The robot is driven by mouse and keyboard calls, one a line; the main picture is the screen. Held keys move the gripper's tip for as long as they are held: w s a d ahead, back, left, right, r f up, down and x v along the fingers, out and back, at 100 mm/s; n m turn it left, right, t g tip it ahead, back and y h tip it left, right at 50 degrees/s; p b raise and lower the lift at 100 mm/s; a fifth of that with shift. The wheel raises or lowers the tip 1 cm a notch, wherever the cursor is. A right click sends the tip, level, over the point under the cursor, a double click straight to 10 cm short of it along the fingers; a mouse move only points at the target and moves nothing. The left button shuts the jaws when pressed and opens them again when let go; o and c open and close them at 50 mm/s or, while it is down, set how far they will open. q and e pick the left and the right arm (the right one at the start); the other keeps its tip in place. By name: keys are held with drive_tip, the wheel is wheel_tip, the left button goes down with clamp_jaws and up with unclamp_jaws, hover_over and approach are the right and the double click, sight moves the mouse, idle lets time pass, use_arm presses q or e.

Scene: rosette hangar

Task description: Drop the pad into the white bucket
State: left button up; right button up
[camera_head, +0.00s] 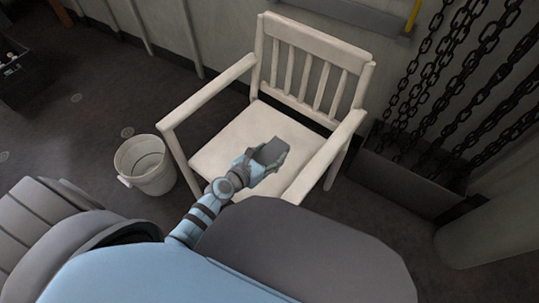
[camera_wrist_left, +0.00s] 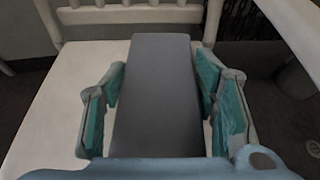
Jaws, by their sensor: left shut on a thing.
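The pad is a dark grey flat block (camera_wrist_left: 157,95) in the left wrist view. It also shows in the head view (camera_head: 270,151), over the seat of the white chair. My left gripper (camera_head: 262,160) is shut on the pad, with its teal-lined fingers on either side of it in the wrist view (camera_wrist_left: 160,100). I cannot tell whether the pad touches the seat. The white bucket (camera_head: 146,178) stands upright on the floor left of the chair, its mouth open upward and its inside empty as far as I see. My right gripper is not in view.
The white armchair (camera_head: 214,158) has two armrests, and its left arm and front leg stand between the pad and the bucket. Heavy chains (camera_head: 408,110) hang into a dark bin (camera_head: 395,183) at right. A dark box (camera_head: 24,80) sits far left. Floor behind the bucket is clear.

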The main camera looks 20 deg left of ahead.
sight(270, 155)
use_arm(q)
wheel_tip(270, 155, up, 6)
drive_tip(key=p, duration=0.4)
drive_tip(key=shift+r, duration=0.15)
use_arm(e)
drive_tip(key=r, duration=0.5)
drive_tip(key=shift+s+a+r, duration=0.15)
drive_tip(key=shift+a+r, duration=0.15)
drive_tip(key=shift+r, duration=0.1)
